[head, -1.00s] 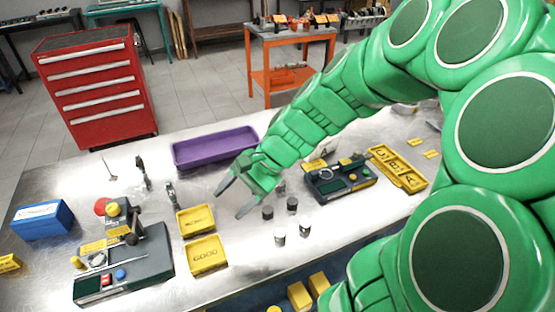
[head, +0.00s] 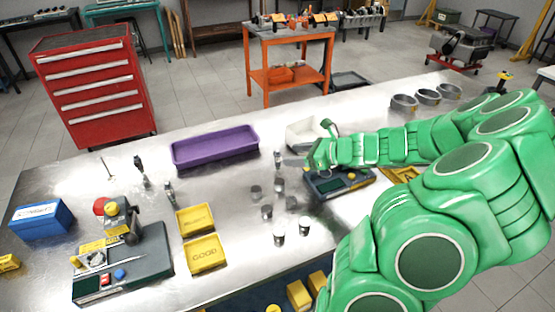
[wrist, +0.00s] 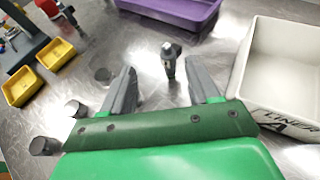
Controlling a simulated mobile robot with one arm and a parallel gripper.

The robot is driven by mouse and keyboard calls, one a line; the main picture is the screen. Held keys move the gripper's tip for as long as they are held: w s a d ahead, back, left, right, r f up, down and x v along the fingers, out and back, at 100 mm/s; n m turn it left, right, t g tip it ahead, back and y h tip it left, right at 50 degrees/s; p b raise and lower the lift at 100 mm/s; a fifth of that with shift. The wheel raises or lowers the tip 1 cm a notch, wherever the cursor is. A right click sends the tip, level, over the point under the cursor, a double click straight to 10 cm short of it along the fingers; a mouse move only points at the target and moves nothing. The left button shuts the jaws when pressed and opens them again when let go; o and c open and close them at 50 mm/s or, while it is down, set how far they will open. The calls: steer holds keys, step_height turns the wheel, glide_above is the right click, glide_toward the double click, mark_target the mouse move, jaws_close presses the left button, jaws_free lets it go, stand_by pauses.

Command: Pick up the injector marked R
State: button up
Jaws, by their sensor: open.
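A small grey metal part that looks like an injector (head: 278,158) stands on the metal bench left of my gripper in the head view. In the wrist view this injector (wrist: 171,60) shows between and beyond my fingertips, apart from them. I cannot read any R mark on it. My gripper (head: 309,148) is open and empty; its two fingers also show in the wrist view (wrist: 160,68). Two more injector-like parts, one farther (head: 142,172) and one nearer (head: 170,192), stand at the left of the bench. Their marks are too small to read.
A white tray labelled LINER A (wrist: 278,98) is close on the right in the wrist view. A purple tray (head: 215,148) lies behind. Several small cylinders (head: 280,186) stand on the bench nearby. Yellow REJECT (head: 196,231) and GOOD (head: 205,268) bins are at the left.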

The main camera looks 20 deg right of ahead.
mark_target(278, 153)
steer(key=shift+d+f, duration=0.15)
steer(key=shift+d, duration=0.1)
steer(key=shift+w, duration=0.15)
steer(key=shift+x, duration=1.2)
steer(key=shift+d+f+x, duration=0.1)
steer(key=shift+d+x, duration=0.05)
steer(key=shift+x, duration=0.7)
steer(key=shift+d+f+x, duration=0.1)
steer(key=shift+d+x, duration=0.05)
steer(key=shift+x, duration=1.7)
steer(key=shift+w+d, duration=0.1)
steer(key=c, duration=1)
steer(key=shift+r, duration=0.1)
